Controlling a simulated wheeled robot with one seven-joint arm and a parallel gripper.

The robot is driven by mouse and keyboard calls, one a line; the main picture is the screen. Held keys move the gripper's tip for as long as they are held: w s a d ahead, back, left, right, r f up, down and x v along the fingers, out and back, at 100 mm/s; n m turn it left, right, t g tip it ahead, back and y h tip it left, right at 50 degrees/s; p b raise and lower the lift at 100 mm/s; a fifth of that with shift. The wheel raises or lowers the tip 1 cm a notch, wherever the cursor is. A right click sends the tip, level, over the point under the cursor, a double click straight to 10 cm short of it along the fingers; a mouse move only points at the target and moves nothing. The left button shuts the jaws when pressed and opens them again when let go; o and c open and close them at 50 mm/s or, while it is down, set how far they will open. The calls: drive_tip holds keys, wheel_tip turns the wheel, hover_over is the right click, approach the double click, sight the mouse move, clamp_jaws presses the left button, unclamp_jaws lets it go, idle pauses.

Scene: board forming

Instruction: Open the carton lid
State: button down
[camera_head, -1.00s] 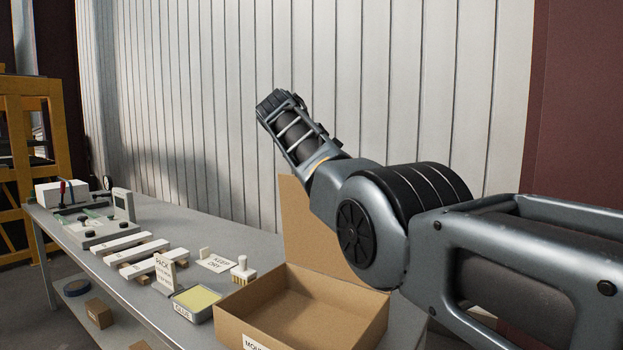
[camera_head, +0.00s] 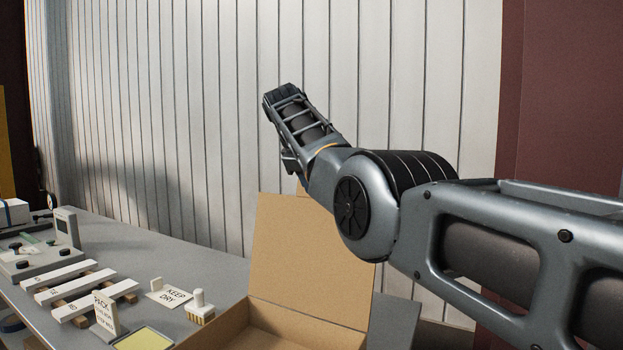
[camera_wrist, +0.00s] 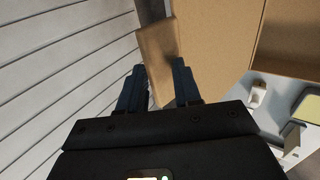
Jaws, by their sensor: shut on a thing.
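The brown cardboard carton (camera_head: 216,336) stands on the bench at the bottom of the head view, its mouth open. Its lid (camera_head: 310,262) stands up at the back, roughly upright. In the wrist view, the lid (camera_wrist: 222,45) shows as a broad brown panel, with a narrow tab (camera_wrist: 157,52) at its edge. My gripper (camera_wrist: 158,84) has its dark fingers on either side of this tab and is shut on it. In the head view my arm covers the lid's upper right, and the fingertips cannot be made out.
A glue tray (camera_head: 146,338), a brush (camera_head: 200,308), a "KEEP DRY" card (camera_head: 170,294) and a "PACK" sign (camera_head: 104,312) stand left of the carton. White bars (camera_head: 72,284) lie farther left. A ribbed wall (camera_head: 200,120) rises close behind the bench.

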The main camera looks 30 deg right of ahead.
drive_tip(key=shift+s+f, duration=0.1)
drive_tip(key=shift+f, duration=0.6)
drive_tip(key=c, duration=1.1)
unclamp_jaws()
drive_tip(key=shift+c, duration=0.2)
drive_tip(key=shift+r, duration=0.1)
drive_tip(key=shift+a+r, duration=0.1)
drive_tip(key=shift+r, duration=0.2)
drive_tip(key=b+v, duration=0.1)
drive_tip(key=v, duration=0.6)
drive_tip(key=shift+r+b, duration=0.15)
drive_tip(key=shift+b, duration=0.15)
drive_tip(key=shift+a, duration=0.1)
drive_tip(key=shift+s, duration=0.1)
